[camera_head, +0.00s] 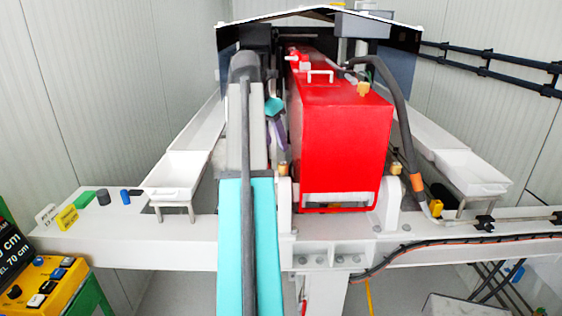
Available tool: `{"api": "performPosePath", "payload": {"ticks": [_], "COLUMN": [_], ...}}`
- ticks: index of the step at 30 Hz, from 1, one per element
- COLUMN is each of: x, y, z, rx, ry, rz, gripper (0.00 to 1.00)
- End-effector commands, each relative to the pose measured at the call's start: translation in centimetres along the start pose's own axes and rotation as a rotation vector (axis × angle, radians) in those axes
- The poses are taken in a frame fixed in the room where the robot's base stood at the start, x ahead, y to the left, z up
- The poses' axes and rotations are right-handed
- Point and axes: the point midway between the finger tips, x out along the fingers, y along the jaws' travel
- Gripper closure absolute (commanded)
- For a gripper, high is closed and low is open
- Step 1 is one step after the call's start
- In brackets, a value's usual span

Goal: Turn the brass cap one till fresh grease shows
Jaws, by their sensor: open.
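Several small brass-coloured fittings show around the red pump housing (345,140). One brass fitting (363,88) sits on its top right edge. Another small brass piece (283,168) is low at its left side, close to my arm. A further brass fitting (417,182) is on the right, by the dark hose. I cannot tell which one is the brass cap, and no grease can be made out. My teal and grey arm reaches forward from the bottom middle, along the left of the red housing. Its far end is hidden, and I cannot make out my gripper's jaws.
A white cross beam (130,245) spans the front. White troughs (173,178) and (470,172) flank the pump. A dark hose (400,110) hangs at the right of the housing. A yellow control box (48,283) stands at lower left. Black pipes (490,65) run along the right wall.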

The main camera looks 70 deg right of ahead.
Motion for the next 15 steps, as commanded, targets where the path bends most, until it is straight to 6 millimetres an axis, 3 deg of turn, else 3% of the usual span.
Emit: {"api": "performPosePath", "payload": {"ticks": [15], "x": [5.3], "y": [0.0], "z": [-0.1], "rx": [-0.001], "ry": [0.001], "rz": [-0.001], "gripper": [0.53]}}
